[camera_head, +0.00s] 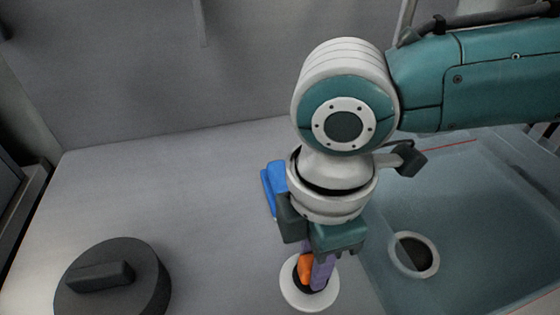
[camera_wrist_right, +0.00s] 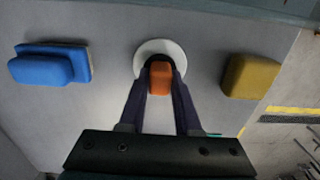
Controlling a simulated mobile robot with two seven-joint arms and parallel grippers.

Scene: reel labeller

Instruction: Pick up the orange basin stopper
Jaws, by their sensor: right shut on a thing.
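The orange basin stopper (camera_head: 305,268) is at the white ring (camera_head: 291,297) on the grey surface. In the right wrist view the stopper (camera_wrist_right: 160,78) is between the two dark fingers, in front of the white ring (camera_wrist_right: 148,53). My right gripper (camera_head: 312,275) points down and is shut on the stopper; its fingers (camera_wrist_right: 161,82) touch the sides. I cannot tell whether the stopper is raised from the ring's dark centre. My left gripper is not in view.
A blue block (camera_wrist_right: 48,65) and a yellow block (camera_wrist_right: 250,77) lie either side of the ring. A round dark lid-like thing (camera_head: 113,285) stands at front left. A translucent panel with another white ring (camera_head: 432,262) is at right.

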